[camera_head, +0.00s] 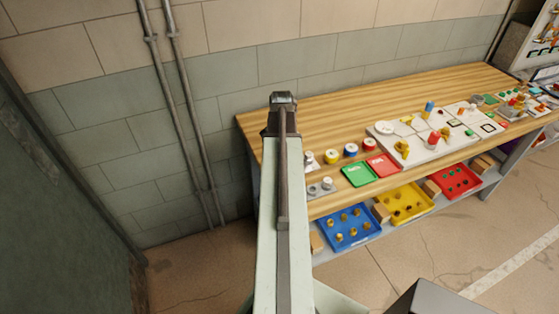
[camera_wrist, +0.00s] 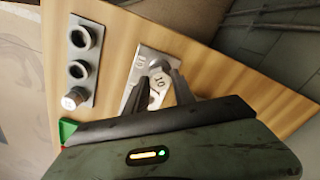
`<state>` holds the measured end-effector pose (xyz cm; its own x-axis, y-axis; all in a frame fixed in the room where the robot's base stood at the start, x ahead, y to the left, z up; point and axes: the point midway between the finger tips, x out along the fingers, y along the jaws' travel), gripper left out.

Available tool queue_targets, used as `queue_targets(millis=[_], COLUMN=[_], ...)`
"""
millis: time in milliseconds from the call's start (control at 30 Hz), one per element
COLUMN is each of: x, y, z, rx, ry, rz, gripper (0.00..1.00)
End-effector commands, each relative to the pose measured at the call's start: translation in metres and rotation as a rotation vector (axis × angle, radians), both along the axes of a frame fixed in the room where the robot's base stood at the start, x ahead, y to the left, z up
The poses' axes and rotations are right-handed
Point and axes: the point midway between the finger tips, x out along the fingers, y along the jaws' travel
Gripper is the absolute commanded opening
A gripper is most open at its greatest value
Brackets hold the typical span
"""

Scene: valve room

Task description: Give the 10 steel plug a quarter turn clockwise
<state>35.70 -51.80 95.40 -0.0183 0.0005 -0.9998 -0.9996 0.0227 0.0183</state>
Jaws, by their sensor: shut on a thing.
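The 10 steel plug (camera_wrist: 158,79) is a light grey hex head marked "10". In the wrist view it sits at a small steel plate (camera_wrist: 144,60) with lettering, on the wooden bench top. My gripper (camera_wrist: 160,76) is shut on the plug, with one dark finger on each side of it. The fingers hide the plug's sides and part of the plate. In the head view my arm covers this spot, and I cannot make out the gripper's fingers.
In the wrist view, a grey block (camera_wrist: 87,70) with two dark-holed round fittings and a pale-topped plug (camera_wrist: 75,97) lies left of the plate. In the head view, green (camera_head: 358,175) and red (camera_head: 384,166) trays lie to the right, with coloured round pieces behind them.

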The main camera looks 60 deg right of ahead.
Motion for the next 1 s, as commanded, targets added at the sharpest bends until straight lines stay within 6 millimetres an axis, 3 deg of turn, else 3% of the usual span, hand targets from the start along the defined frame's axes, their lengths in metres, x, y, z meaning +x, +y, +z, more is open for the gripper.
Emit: queue_targets(millis=[1000], x=[-0.0001], y=[-0.0001], z=[-0.0067], rx=[0.000], ry=[0.000], rz=[0.000], gripper=[0.00])
